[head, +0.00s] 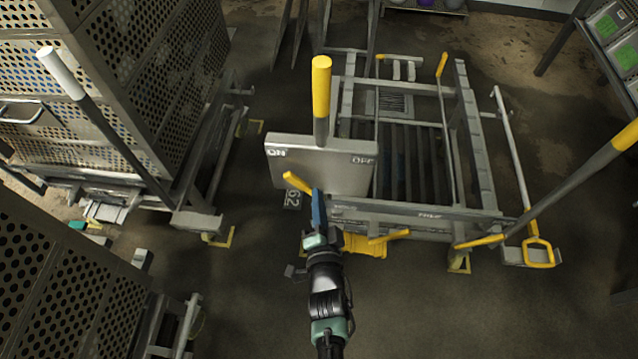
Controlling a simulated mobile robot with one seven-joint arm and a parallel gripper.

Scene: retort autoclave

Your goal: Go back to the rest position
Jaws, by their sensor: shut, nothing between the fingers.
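My gripper (317,212) is in the lower middle of the head view, at the end of my dark arm, which reaches up from the bottom edge. Its blue fingers are together and hold nothing. A grey panel marked ON and OFF (335,172) stands just beyond the fingertips.
A low grey cart frame with slats (410,160) stands behind and right of the panel. A long yellow-ended bar (570,185) slants at the right. Perforated crates on carts (125,85) fill the left. Open floor (450,315) lies at the lower right.

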